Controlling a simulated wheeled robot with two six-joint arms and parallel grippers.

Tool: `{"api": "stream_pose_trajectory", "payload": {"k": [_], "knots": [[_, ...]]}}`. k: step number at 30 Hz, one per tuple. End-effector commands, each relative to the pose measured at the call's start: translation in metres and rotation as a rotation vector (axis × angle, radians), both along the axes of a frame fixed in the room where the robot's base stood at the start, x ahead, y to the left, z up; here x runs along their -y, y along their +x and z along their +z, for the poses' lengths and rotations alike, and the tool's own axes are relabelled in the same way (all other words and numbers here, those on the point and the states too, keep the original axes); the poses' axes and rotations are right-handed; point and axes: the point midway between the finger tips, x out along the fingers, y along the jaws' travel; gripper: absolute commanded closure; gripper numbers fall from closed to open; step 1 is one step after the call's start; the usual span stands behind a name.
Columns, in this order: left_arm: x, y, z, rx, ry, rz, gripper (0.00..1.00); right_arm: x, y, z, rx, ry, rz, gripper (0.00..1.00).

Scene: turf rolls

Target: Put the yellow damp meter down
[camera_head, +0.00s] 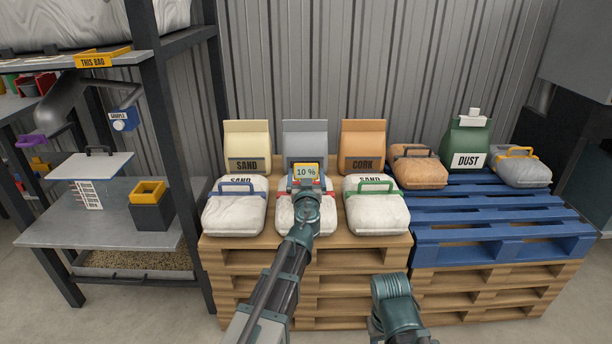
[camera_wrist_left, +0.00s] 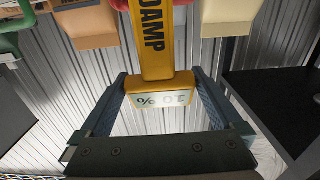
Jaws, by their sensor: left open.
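The yellow damp meter (camera_head: 306,172) is at the middle white bag (camera_head: 290,222) with the red handle, its display reading 10 %. In the left wrist view the meter (camera_wrist_left: 155,50) shows its "DAMP" lettering and display. My left gripper (camera_head: 307,200) is in front of the meter and hides part of it and of the bag. In the left wrist view my left gripper (camera_wrist_left: 158,78) is open, with one finger on each side of the meter's display end. I cannot tell whether the meter rests on the bag or is stuck into it. My right gripper is not in view.
White bags with a blue handle (camera_head: 234,213) and a green handle (camera_head: 377,214) flank the middle bag on the wooden pallets. Upright sand, grey and cork bags stand behind. The blue pallet (camera_head: 480,228) has bare slats in front. A yellow-topped dark box (camera_head: 152,212) is on the left shelf.

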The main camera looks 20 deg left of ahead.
Motion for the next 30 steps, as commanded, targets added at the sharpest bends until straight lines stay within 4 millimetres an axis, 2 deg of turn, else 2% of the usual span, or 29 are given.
{"api": "stream_pose_trajectory", "payload": {"k": [5, 15, 18, 22, 30], "knots": [[0.007, -0.026, 0.000, 0.000, 0.000, -0.002, 0.00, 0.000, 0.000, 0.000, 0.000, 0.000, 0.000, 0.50], [0.026, -0.094, 0.000, 0.000, 0.000, -0.002, 0.00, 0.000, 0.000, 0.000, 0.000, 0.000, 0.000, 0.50], [0.030, -0.107, 0.000, 0.000, 0.000, -0.002, 0.00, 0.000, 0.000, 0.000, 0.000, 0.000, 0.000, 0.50], [0.032, -0.114, 0.000, 0.000, 0.000, -0.001, 0.00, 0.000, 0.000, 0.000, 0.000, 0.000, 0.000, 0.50], [0.032, -0.114, -0.001, -0.003, 0.000, 0.006, 0.00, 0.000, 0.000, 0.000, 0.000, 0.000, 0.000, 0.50]]}}
